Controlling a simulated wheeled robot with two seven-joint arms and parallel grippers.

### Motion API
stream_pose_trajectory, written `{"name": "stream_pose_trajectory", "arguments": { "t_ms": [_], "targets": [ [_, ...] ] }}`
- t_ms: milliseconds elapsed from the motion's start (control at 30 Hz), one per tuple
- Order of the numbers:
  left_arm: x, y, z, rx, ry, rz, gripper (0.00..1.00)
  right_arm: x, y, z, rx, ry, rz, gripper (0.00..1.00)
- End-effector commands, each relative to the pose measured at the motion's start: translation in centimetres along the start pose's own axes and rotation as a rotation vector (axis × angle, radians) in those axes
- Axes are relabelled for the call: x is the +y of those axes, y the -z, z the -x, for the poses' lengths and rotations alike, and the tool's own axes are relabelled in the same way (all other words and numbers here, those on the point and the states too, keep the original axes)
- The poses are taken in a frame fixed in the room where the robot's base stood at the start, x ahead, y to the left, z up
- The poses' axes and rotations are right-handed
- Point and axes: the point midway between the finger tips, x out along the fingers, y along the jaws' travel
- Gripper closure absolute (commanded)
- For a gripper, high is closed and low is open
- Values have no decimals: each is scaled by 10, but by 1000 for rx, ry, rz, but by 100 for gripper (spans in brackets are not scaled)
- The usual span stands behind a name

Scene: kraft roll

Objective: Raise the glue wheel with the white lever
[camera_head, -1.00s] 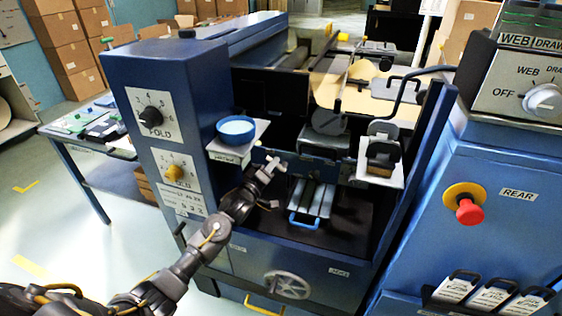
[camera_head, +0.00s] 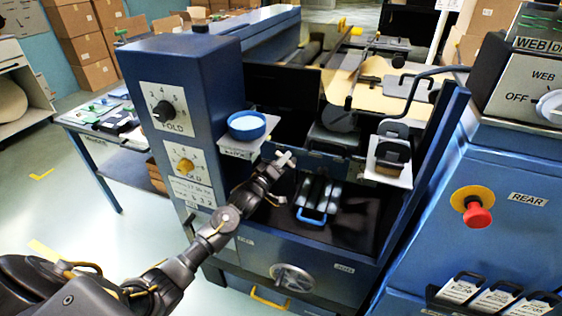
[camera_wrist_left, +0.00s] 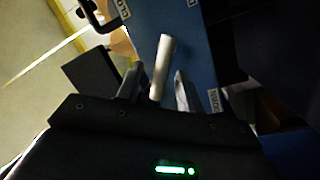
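The white lever (camera_head: 283,159) is a short pale bar at the front of the blue machine, below the small shelf with the blue bowl. My left gripper (camera_head: 272,174) is right at it in the head view. In the left wrist view the lever (camera_wrist_left: 162,68) shows as a pale cylinder between the two fingers (camera_wrist_left: 156,90), with a gap seen on each side. The gripper looks open around or just behind the lever; contact cannot be told. A dark round disc (camera_head: 335,118) inside the machine may be the glue wheel, but I cannot be sure. My right gripper is not in view.
A blue bowl (camera_head: 247,125) stands on a white shelf just above the gripper. A blue-handled tray (camera_head: 313,200) lies to its right. The knob panel (camera_head: 178,145) is to the left. A handwheel (camera_head: 292,278) is below. A red stop button (camera_head: 477,215) is at right.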

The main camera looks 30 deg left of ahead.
Motion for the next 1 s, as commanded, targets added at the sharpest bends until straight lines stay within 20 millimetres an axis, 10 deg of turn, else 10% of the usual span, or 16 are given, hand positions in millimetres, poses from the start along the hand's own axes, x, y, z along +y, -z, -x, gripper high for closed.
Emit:
{"name": "stream_pose_trajectory", "arguments": {
  "t_ms": [267,700,1000],
  "targets": [
    [-1,0,9,1,0,1,63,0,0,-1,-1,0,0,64],
    [-1,-1,89,-1,0,0,63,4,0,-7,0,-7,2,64],
    [0,0,108,0,0,0,63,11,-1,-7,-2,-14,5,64]
  ]
}}
